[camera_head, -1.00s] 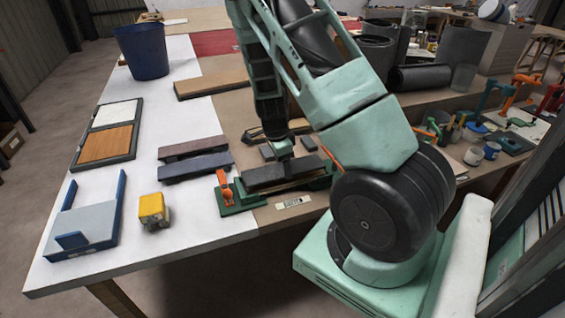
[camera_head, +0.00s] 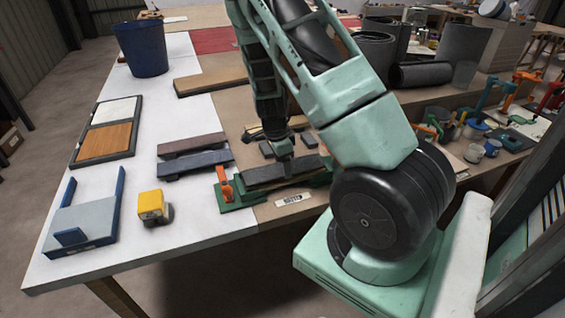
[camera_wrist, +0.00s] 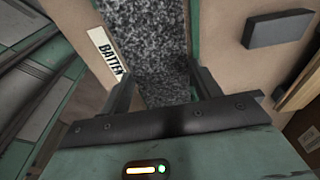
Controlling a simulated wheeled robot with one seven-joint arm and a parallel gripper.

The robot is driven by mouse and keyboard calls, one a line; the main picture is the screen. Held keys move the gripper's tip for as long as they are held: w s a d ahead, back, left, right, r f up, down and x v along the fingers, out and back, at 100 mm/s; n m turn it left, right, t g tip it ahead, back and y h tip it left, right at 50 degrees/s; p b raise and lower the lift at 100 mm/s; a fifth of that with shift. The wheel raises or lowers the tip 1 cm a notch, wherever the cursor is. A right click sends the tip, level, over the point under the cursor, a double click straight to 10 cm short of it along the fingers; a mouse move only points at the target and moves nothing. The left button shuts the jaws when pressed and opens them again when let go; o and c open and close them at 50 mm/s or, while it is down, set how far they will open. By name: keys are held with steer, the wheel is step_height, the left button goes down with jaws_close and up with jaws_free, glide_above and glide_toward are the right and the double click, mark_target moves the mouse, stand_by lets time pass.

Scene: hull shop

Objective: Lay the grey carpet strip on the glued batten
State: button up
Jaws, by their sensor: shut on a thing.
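The grey carpet strip (camera_wrist: 150,45) is speckled and runs lengthwise between my fingers in the wrist view. My gripper (camera_wrist: 163,88) is shut on it, with one finger at each side edge. In the head view my gripper (camera_head: 281,170) is over the green fixture (camera_head: 240,199), and the strip (camera_head: 257,176) lies along the fixture's length. A white label (camera_wrist: 107,52) reading "BATTEN" is beside the strip. The batten itself is hidden under the strip, and I cannot tell whether the two touch.
An orange clamp (camera_head: 225,183) stands at the fixture's left end. Dark blocks (camera_wrist: 278,28) lie behind it. Two dark strips (camera_head: 192,163) lie on the white table to the left, near a yellow-topped tool (camera_head: 151,206) and a blue-sided tray (camera_head: 85,220).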

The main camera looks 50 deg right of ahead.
steer(key=shift+f, duration=0.5)
stand_by(0.8)
steer(key=o, duration=1.1)
steer(key=shift+c, duration=0.2)
steer(key=shift+r+p, duration=3.05)
steer(key=shift+r, duration=0.55)
steer(key=shift+f, duration=0.1)
